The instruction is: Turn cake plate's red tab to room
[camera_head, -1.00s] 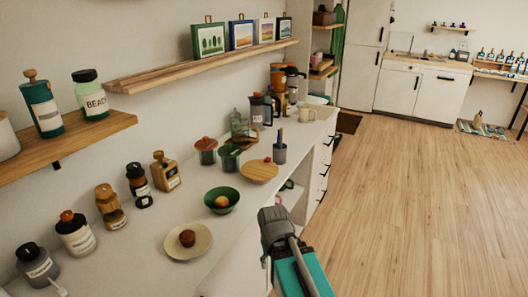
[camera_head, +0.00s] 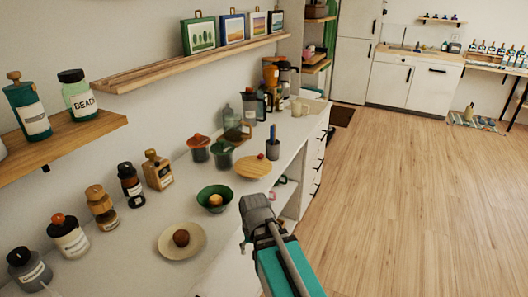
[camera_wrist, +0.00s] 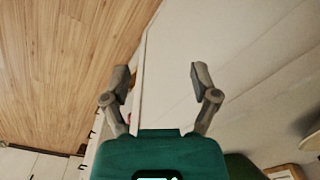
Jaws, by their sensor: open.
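The likely cake plate is a round wooden disc (camera_head: 251,170) on the white counter, right of the green bowl in the head view. A small red spot, likely its red tab (camera_head: 261,156), shows at its far edge, on the side toward the back of the counter run. My gripper (camera_head: 250,205) is in front of the disc and nearer the camera, by the counter's front edge, apart from it. In the wrist view my gripper (camera_wrist: 157,80) has its two fingers spread with nothing between them. I cannot identify the disc surely in the wrist view.
A green bowl (camera_head: 207,204) with a round item and a cream plate (camera_head: 165,246) with a brown ball stand nearer on the counter. Wooden floor (camera_head: 400,200) to the right is open.

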